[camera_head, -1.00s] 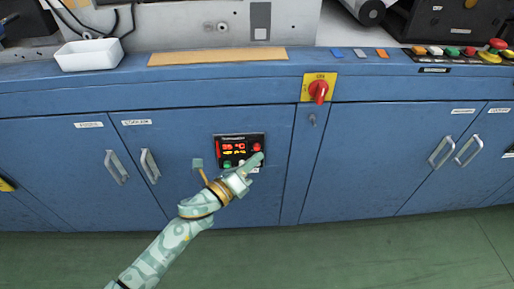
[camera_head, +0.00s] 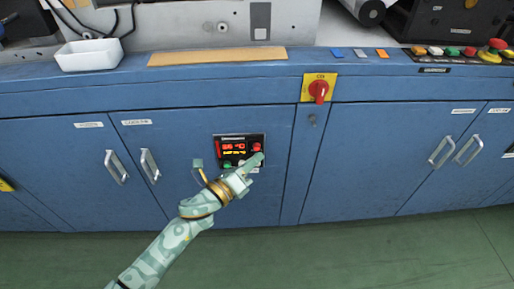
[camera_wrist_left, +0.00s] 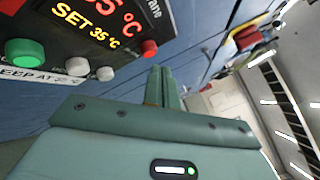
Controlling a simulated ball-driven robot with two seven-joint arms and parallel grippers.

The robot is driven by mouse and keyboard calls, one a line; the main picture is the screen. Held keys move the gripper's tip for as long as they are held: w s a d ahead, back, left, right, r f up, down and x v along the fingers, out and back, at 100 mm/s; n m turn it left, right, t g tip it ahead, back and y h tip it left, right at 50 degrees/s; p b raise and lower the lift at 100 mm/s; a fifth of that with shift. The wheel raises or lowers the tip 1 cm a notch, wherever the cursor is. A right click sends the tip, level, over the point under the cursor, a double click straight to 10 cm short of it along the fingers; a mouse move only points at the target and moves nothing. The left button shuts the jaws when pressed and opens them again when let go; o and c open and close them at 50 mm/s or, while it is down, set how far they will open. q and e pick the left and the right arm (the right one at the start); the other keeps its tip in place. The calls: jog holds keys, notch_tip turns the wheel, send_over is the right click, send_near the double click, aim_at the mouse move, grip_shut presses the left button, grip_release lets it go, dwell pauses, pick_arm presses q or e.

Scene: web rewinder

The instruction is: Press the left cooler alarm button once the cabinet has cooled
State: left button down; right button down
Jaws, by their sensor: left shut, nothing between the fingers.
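The black cooler panel (camera_head: 218,139) is set in a blue cabinet door. Its display (camera_head: 233,147) has a red line above a yellow one. In the left wrist view the yellow line (camera_wrist_left: 85,24) reads SET 35 °C, and the red line ends in 5 °C, cut by the frame edge. A red button (camera_head: 256,147) is at the panel's right; it also shows in the wrist view (camera_wrist_left: 150,48). My left gripper (camera_head: 257,158) is shut and empty, its tips just below the red button. I cannot tell whether they touch. My right gripper is out of view.
In the wrist view a green button (camera_wrist_left: 25,52) and a pale button (camera_wrist_left: 77,66) lie left of the red one. Door handles (camera_head: 150,166) protrude left of the panel. The green floor is clear.

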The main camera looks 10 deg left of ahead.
pick_arm(q)
jog(key=shift+w, duration=0.15)
dwell(0.5)
jog(key=shift+w+a, duration=0.1)
jog(key=shift+w, duration=0.15)
jog(key=shift+w+a+b, duration=0.15)
jog(key=shift+w+b, duration=0.15)
jog(key=shift+w, duration=0.2)
dwell(0.7)
jog(key=shift+s, duration=0.1)
jog(key=shift+s+d, duration=0.25)
jog(key=shift+s, duration=0.6)
